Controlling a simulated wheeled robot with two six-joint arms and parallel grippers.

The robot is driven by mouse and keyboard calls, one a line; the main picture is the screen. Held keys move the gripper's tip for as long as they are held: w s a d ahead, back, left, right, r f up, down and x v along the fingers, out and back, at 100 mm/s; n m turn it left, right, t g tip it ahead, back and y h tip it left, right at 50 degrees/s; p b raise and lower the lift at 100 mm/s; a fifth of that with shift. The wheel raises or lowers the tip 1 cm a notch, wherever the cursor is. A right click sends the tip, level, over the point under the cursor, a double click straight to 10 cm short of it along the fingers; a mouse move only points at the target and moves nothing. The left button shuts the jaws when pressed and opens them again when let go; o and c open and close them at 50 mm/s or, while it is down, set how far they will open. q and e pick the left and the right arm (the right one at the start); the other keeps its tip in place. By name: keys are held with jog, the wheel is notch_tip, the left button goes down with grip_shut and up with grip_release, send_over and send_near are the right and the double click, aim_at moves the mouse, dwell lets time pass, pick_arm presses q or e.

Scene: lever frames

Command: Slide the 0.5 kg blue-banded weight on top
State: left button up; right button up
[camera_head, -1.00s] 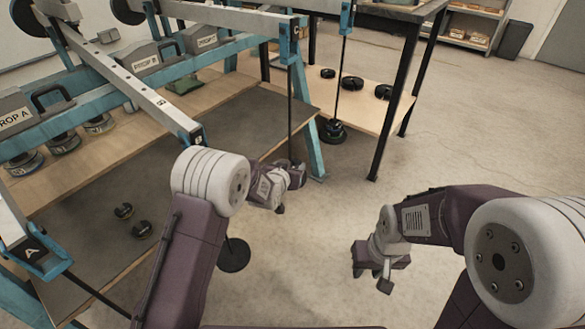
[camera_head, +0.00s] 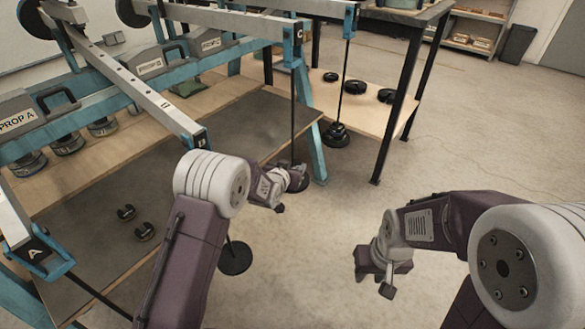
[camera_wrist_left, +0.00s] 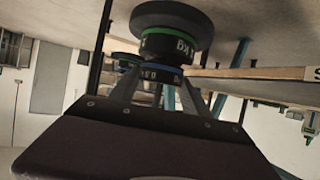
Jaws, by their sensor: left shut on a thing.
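My left gripper (camera_head: 298,178) is beside the lower end of the rod hanging from beam end C (camera_head: 298,38). In the left wrist view its fingers (camera_wrist_left: 157,85) are shut on the blue-banded weight (camera_wrist_left: 150,70), whose printed 0.5 shows. That view looks turned upside down. A larger green-banded weight (camera_wrist_left: 170,42) marked kg is right against or very near the blue-banded one, on the side away from the wrist. I cannot tell whether they touch or whether the rod passes through the slot. My right gripper (camera_head: 385,280) hangs over bare floor, its jaw opening unclear.
Another rod carries stacked weights (camera_head: 337,135) near the shelf with several dark discs (camera_head: 354,87). A round plate (camera_head: 234,258) hangs low, left of centre. Two small dark weights (camera_head: 126,212) lie on the grey mat (camera_head: 100,235). Floor at right is clear.

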pick_arm(q)
jog(key=shift+w+f+b, duration=0.1)
jog(key=shift+f+b, duration=0.2)
jog(key=shift+f, duration=0.05)
dwell(0.6)
jog(key=o, duration=1.7)
jog(key=shift+o, duration=0.2)
jog(key=shift+f, duration=0.1)
jog(key=shift+p+v, duration=0.55)
jog(key=shift+v, duration=0.7)
jog(key=p+v, duration=0.1)
jog(key=v, duration=0.3)
jog(key=shift+s+a+r, duration=0.1)
jog(key=shift+s+r, duration=0.1)
jog(key=shift+s, duration=0.1)
